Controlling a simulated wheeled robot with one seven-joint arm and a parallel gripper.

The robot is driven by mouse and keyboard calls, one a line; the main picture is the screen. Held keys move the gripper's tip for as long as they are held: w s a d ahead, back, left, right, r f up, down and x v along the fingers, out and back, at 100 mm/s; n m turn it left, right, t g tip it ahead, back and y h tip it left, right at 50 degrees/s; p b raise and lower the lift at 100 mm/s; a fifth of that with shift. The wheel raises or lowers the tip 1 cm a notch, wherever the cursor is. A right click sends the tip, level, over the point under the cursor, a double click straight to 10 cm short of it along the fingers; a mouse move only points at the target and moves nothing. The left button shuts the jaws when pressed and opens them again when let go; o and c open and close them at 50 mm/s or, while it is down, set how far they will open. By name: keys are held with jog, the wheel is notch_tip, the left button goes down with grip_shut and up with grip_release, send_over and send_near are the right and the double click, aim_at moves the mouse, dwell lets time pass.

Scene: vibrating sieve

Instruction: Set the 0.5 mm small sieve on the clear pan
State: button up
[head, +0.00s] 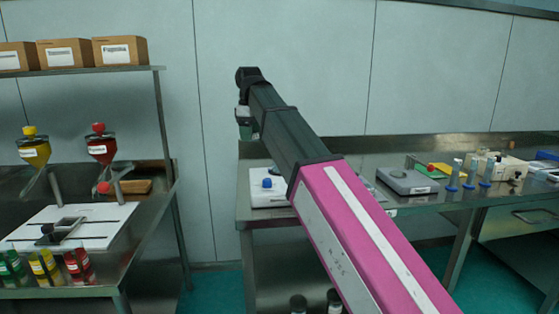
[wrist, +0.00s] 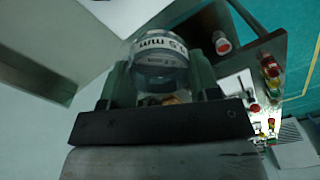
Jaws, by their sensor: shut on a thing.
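My gripper (wrist: 164,76) is shut on a round, clear-walled sieve (wrist: 158,48) with a dark band. Its label shows part of a "5 mm" marking, turned over in the wrist view. A green finger presses on each side of it. In the head view my gripper (head: 245,124) is small, raised above the left end of the middle table; the held sieve cannot be made out there. I cannot pick out the clear pan in either view.
A white base with a blue knob (head: 267,183) is on the metal table (head: 350,152). A left bench holds a white board (head: 88,222), funnels and bottles. Boxes (head: 120,50) sit on a shelf above.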

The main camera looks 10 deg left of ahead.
jog(key=w+d+f, duration=0.4)
jog(key=d, duration=0.1)
jog(key=w+d+f, duration=0.2)
jog(key=w+d, duration=0.1)
jog(key=shift+w+f, duration=0.1)
jog(key=shift+f, duration=2.15)
jog(key=o, duration=1.2)
jog(key=shift+c, duration=0.2)
jog(key=shift+r, duration=0.1)
notch_tip(320, 180, up, 12)
